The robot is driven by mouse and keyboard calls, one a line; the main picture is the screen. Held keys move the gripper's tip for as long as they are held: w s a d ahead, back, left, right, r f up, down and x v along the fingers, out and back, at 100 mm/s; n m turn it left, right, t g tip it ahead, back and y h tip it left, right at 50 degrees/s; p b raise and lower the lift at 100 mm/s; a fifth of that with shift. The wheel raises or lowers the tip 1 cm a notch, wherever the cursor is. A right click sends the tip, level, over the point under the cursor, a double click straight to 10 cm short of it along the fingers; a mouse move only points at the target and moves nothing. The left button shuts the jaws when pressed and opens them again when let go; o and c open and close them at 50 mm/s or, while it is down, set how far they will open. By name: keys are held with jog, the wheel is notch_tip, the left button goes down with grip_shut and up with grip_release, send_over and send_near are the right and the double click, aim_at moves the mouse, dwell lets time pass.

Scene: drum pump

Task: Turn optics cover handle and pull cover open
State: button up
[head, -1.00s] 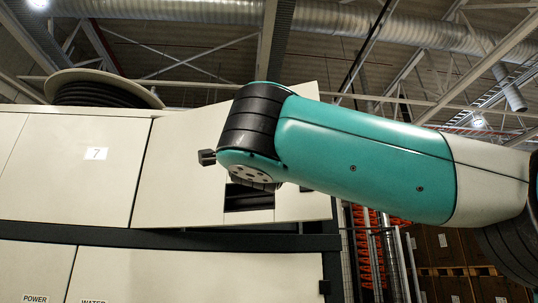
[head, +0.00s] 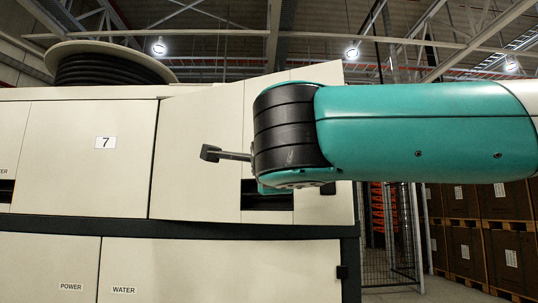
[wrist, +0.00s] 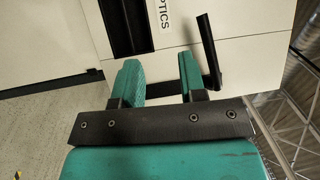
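The optics cover is the pale panel (head: 200,150) with a dark recess (head: 265,202); both also show in the wrist view, the panel (wrist: 225,70) and the recess (wrist: 128,28). A label reading OPTICS (wrist: 163,12) lies beside the recess. The dark bar handle (wrist: 209,50) stands on the panel in the wrist view, right of the label. My gripper (wrist: 157,70) is open and empty, its two teal fingers pointing at the panel. The handle is just outside the right finger, not between the fingers. In the head view my arm hides the handle and fingers.
A panel marked 7 (head: 106,142) lies left of the cover. Lower panels labelled POWER and WATER (head: 200,270) lie beneath a dark rail (head: 200,229). A hose reel (head: 110,62) sits on top. A wire fence (head: 395,235) and stacked brown boxes (head: 508,262) stand at the right.

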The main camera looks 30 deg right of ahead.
jog(key=w+d+f+g+p, duration=0.1)
jog(key=w+d+p, duration=0.1)
jog(key=w+p, duration=0.2)
jog(key=w+d+f+m+g+p, duration=0.1)
jog(key=w+d+f+p, duration=0.1)
jog(key=w, duration=0.4)
jog(key=w+d+f+g+y+p, duration=0.1)
jog(key=w+d+p, duration=0.2)
jog(key=w+p, duration=0.2)
jog(key=shift+w+d+f+m+p, duration=0.2)
jog(key=shift+w+d+m+p, duration=0.15)
jog(key=shift+p, duration=0.2)
jog(key=shift+c, duration=0.2)
grip_shut()
